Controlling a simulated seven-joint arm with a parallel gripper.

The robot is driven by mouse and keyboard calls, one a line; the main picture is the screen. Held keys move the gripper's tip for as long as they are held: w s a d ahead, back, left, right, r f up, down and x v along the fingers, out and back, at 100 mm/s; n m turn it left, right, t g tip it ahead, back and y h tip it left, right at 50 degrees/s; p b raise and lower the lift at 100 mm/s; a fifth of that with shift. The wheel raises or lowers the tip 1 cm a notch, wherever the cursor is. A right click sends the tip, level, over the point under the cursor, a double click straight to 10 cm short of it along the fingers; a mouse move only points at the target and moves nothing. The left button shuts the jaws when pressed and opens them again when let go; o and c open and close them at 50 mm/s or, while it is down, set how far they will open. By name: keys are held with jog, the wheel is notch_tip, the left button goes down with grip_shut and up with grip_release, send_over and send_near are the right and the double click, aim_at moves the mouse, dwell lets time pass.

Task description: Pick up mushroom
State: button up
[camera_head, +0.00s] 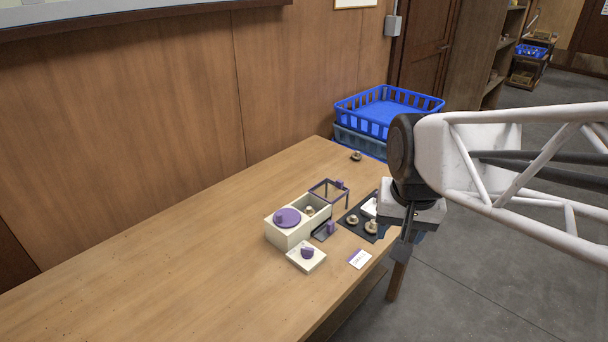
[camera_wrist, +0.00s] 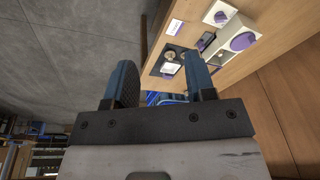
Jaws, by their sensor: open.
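Two brown-capped mushrooms, one on the left (camera_head: 352,219) and one on the right (camera_head: 371,227), sit on a black mat (camera_head: 353,233) near the table's right edge. Another mushroom (camera_head: 309,211) is inside a cream box (camera_head: 284,238), and one more (camera_head: 356,155) lies alone at the table's far end. A white tray (camera_head: 369,207) on the mat is partly hidden by my arm. My gripper (camera_head: 404,247) is open and empty, beside the table's right edge, apart from the mushrooms. In the wrist view its two fingers (camera_wrist: 160,78) are spread, with the mat's mushroom (camera_wrist: 170,54) beyond them.
The cream box holds a purple disc (camera_head: 287,217). A dark open frame (camera_head: 328,190), a cream block with a purple knob (camera_head: 306,256) and a white card (camera_head: 359,259) stand nearby. Blue crates (camera_head: 388,107) are stacked past the far end. The table's near left is clear.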

jog(key=w+a+f+m+g, duration=0.15)
jog(key=w+m, duration=0.25)
jog(key=w, duration=0.8)
jog(key=m+g, duration=0.2)
jog(key=m, duration=0.9)
send_over(309, 208)
jog(key=f, duration=2)
jog(key=shift+w+d+f, duration=0.25)
jog(key=shift+d+f, duration=0.1)
jog(key=shift+w+a+f, duration=0.15)
jog(key=shift+w+f, duration=0.1)
jog(key=shift+s+f, duration=0.15)
jog(key=shift+f, duration=1.15)
jog(key=shift+f, duration=0.1)
jog(key=shift+s+a+f, duration=0.1)
jog(key=shift+s+f, duration=0.05)
jog(key=shift+f, duration=1.1)
jog(key=shift+s+a+f, duration=0.1)
jog(key=shift+f, duration=1.15)
